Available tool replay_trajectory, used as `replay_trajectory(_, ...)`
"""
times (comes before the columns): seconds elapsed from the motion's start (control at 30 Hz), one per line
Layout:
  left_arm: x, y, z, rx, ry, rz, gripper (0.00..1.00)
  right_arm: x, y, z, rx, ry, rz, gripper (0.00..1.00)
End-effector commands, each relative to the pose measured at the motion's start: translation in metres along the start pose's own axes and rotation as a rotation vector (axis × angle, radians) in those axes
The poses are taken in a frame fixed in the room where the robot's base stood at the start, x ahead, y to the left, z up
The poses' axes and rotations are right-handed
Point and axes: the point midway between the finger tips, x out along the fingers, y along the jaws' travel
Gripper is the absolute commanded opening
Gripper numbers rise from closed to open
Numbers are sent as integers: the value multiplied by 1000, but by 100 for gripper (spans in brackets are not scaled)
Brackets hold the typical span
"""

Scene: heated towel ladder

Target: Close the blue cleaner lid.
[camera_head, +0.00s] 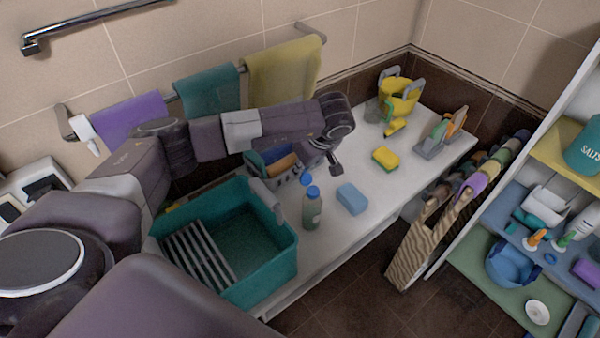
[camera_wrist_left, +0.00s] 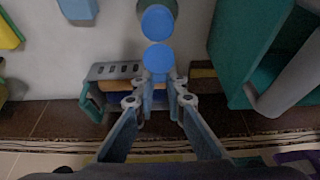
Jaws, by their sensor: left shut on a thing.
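The cleaner bottle (camera_head: 311,212) stands upright on the white counter, with a blue top (camera_head: 313,192). A second blue round piece, the lid (camera_head: 306,179), shows just behind and above that top. In the left wrist view the lid (camera_wrist_left: 158,58) and the blue top (camera_wrist_left: 158,22) appear as two discs side by side, nearly touching; whether a hinge joins them I cannot tell. My left gripper (camera_wrist_left: 159,82) has its fingertips closed on the lid's near side. In the head view the left gripper (camera_head: 308,168) is partly hidden by its own arm. My right gripper is not in view.
A teal basin (camera_head: 282,262) stands left of the bottle, and a grey caddy (camera_head: 262,160) sits behind it. A blue sponge (camera_head: 352,198) lies to the right, with a yellow sponge (camera_head: 386,158) farther back. The counter's front edge (camera_head: 345,250) is close.

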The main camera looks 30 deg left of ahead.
Motion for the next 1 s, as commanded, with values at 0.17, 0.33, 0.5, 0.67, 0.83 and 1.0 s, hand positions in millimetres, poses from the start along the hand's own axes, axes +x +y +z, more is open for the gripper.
replay_trajectory(0.17,0,0,7,5,108,0,0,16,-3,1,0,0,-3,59)
replay_trajectory(0.33,-3,-1,10,7,177,-2,0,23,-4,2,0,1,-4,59)
replay_trajectory(0.5,-4,-2,11,6,212,-5,0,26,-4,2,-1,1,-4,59)
replay_trajectory(0.67,-4,-2,11,7,222,-7,0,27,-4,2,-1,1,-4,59)
replay_trajectory(0.83,-4,-2,12,8,220,-8,0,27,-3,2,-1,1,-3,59)
replay_trajectory(1.0,-4,-3,13,9,218,-9,17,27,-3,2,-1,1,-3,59)
